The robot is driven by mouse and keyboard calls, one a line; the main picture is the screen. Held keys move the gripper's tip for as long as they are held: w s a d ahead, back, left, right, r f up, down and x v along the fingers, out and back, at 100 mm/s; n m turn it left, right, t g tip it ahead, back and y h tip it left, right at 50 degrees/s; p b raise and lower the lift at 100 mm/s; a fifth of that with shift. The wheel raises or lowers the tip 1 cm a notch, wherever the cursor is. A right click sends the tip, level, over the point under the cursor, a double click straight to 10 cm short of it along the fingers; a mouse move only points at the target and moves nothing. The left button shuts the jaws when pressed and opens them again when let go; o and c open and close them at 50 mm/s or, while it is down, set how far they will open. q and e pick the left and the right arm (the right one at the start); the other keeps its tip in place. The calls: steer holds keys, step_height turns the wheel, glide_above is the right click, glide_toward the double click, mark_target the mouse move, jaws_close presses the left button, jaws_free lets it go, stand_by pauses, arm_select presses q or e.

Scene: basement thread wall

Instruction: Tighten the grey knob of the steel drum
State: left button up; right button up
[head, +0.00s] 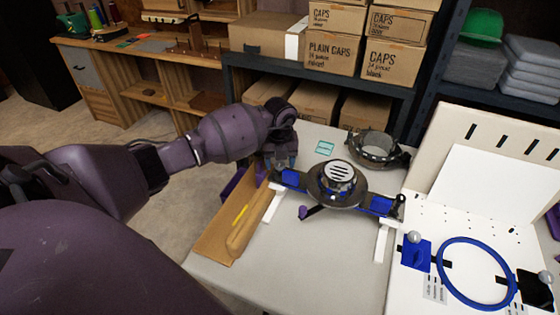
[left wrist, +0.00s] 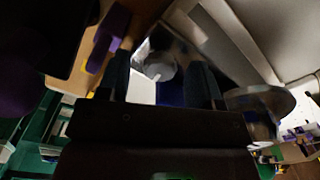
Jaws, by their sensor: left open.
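A dark round drum with a slotted silver top (head: 338,178) stands on a blue bar (head: 381,206) on the table. My left gripper (head: 282,158) points down at the bar's left end, beside the drum. In the left wrist view, a rounded grey knob (left wrist: 160,68) shows between the two dark fingers of my left gripper (left wrist: 163,78), with a blue surface below it. The fingers are apart, one on each side of the knob; I cannot tell whether they touch it. In the head view the gripper largely hides the knob. My right gripper is not in view.
An open steel ring (head: 374,149) stands behind the drum. A wooden tool (head: 247,225) lies on cardboard at the table's left edge. A white board with a blue hoop (head: 444,282) is at the right. Shelves with cardboard boxes (head: 333,52) stand behind. The table front is clear.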

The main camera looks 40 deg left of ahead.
arm_select(q)
steer(key=shift+c, duration=0.4)
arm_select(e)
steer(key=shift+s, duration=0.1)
arm_select(q)
steer(key=c, duration=0.9)
steer(key=shift+o, duration=0.2)
steer(key=shift+m, duration=0.7)
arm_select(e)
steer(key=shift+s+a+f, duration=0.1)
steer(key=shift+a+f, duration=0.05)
arm_select(q)
steer(key=o, duration=0.9)
steer(key=shift+o, duration=0.2)
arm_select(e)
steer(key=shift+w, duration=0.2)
